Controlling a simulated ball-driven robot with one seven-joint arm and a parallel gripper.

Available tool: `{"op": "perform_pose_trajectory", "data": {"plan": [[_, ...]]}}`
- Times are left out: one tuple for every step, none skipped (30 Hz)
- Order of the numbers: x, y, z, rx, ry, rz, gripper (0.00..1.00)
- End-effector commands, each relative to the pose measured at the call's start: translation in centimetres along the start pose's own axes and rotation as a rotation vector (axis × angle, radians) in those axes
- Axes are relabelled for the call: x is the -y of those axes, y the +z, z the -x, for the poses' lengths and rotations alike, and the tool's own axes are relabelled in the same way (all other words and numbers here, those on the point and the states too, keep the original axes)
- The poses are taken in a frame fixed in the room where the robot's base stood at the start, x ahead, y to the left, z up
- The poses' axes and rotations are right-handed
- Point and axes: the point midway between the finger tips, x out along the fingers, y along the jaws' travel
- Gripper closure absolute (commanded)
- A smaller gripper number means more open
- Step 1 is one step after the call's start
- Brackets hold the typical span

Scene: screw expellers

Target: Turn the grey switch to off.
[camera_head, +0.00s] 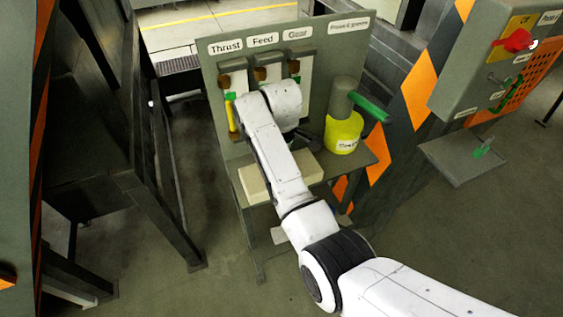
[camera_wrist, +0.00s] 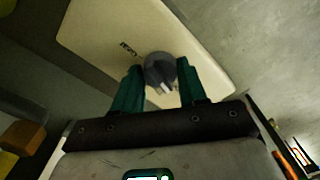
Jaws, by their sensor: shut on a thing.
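The grey switch (camera_wrist: 160,72) is a round knob on a cream plate (camera_wrist: 205,45) with a small dark label, in the wrist view. Two pale prongs show at its lower edge. My gripper (camera_wrist: 160,66) has its dark green fingers on either side of the knob and is shut on it. Whether the knob points to off cannot be read.
The panel carries signs such as Thrust (camera_head: 225,46) and Feed (camera_head: 263,40). A yellow pot (camera_head: 343,130) with a green-handled tool stands right of my wrist. A cream block (camera_head: 253,185) lies below. A control box with a red switch (camera_head: 514,41) is at far right.

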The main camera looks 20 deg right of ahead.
Motion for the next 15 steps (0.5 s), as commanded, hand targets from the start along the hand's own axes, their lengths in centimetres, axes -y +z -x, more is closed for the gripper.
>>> {"op": "perform_pose_trajectory", "data": {"plan": [[0.00,-0.12,0.10,-0.002,0.002,0.003,0.89],[0.00,-0.12,0.10,-0.002,0.002,0.003,0.89],[-0.01,-0.12,0.10,-0.002,0.002,0.003,0.89],[-0.01,-0.12,0.10,-0.002,0.002,0.002,0.89],[-0.01,-0.12,0.11,-0.002,0.002,0.002,0.89],[-0.01,-0.12,0.11,-0.002,0.002,0.002,0.89],[-0.01,-0.12,0.11,-0.002,0.002,0.002,0.57],[-0.01,-0.12,0.11,-0.002,0.002,0.002,0.54],[-0.02,-0.12,0.11,-0.002,0.002,0.002,0.51],[-0.02,-0.11,0.11,-0.002,0.002,0.001,0.48],[-0.02,-0.10,0.10,-0.001,0.002,0.001,0.45],[-0.02,-0.09,0.09,-0.001,0.002,0.001,0.41],[-0.02,-0.08,0.08,-0.001,0.002,0.001,0.38],[-0.01,-0.07,0.08,-0.001,0.001,0.000,0.35],[-0.01,-0.06,0.07,-0.001,0.001,0.000,0.33]]}}
